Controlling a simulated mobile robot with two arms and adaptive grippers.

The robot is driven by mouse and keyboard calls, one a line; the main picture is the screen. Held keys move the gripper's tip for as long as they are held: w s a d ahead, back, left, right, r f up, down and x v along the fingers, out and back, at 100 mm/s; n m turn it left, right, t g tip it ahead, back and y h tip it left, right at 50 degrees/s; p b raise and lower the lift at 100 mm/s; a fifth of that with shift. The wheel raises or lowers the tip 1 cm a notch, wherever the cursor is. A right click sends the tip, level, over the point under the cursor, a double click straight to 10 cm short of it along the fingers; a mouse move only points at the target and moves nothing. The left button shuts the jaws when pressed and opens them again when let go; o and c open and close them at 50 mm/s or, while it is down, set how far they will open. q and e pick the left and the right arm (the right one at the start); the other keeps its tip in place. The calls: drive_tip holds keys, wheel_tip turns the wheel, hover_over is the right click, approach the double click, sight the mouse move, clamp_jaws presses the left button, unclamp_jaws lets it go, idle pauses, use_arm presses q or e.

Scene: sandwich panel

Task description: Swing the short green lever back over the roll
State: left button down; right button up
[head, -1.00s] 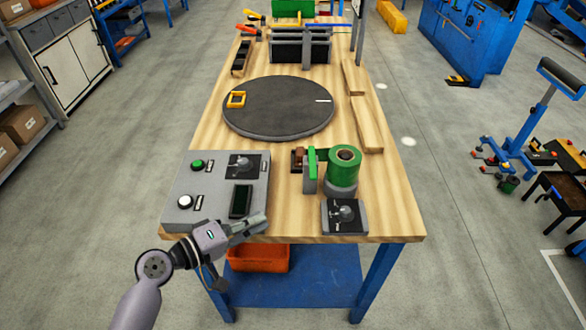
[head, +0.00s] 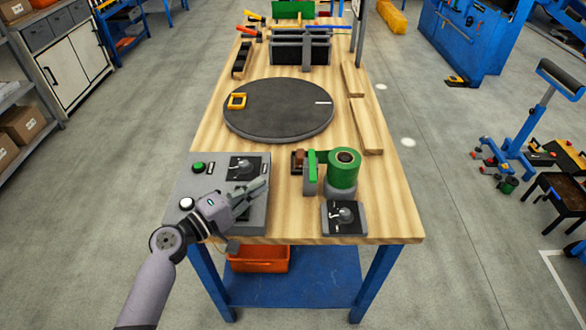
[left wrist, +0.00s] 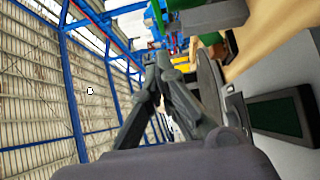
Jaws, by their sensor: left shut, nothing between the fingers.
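The green roll (head: 344,168) sits on a grey dispenser (head: 338,190) near the table's front. The short green lever (head: 312,166) stands upright just left of the roll, apart from its top. My left gripper (head: 263,188) is shut and empty above the grey control box, to the left of the lever and roll and touching neither. In the left wrist view the fingertips (left wrist: 162,62) meet, and a green part shows at the top, too cropped to tell whether lever or roll. My right gripper is in no view.
The grey control box (head: 183,222) with buttons and a joystick lies under my left gripper. A second joystick box (head: 344,230) stands in front of the roll. A small brown block (head: 297,158) is beside the lever. A dark turntable (head: 278,122) lies behind.

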sight(312, 169)
use_arm(q)
drive_tip(key=w+d+p, duration=0.3)
drive_tip(key=w+d, duration=0.1)
drive_tip(key=d, duration=0.5)
drive_tip(key=shift+w, duration=0.4)
drive_tip(key=shift+s+a, duration=0.1)
